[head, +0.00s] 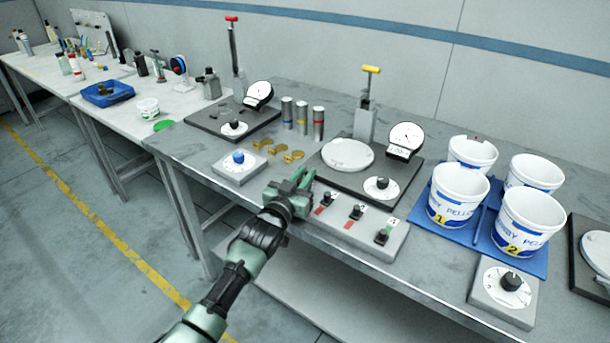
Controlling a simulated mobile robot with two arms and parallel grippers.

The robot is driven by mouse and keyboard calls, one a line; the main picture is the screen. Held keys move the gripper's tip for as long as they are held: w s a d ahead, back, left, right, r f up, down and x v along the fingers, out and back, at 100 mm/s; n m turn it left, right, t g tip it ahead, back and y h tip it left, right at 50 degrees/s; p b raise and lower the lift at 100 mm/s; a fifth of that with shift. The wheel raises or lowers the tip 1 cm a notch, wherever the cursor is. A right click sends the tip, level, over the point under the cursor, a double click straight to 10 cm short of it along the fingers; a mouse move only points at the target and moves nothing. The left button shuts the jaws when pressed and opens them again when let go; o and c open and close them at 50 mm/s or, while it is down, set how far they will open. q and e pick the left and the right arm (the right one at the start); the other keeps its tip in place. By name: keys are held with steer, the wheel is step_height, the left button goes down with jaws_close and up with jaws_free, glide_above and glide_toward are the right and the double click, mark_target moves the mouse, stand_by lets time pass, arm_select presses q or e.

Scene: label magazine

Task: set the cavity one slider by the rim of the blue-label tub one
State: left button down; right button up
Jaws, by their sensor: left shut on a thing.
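The slider box (397,240) is a grey block at the front edge of the table with three black slider knobs. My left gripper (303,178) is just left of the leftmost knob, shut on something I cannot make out. Tub one (458,188), white with a blue label and a yellow 1, stands upright on a blue mat, its rim showing. My right gripper is not in view.
Tub two (527,222) and two more tubs share the blue mat (483,222). A dial box (502,292) stands in front. Behind the sliders are a round white plate (347,154), a gauge (405,138) and a yellow-handled press (367,105). Brass pieces (292,156) lie left.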

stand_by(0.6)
arm_select(q)
steer(key=shift+s, duration=0.1)
steer(key=p+v, duration=0.3)
steer(key=shift+a, duration=0.45)
steer(key=shift+f, duration=0.2)
steer(key=c, duration=1.4)
jaws_free()
steer(key=shift+s, duration=0.1)
steer(key=shift+o, duration=0.2)
steer(key=shift+r, duration=0.15)
steer(key=shift+s, duration=0.1)
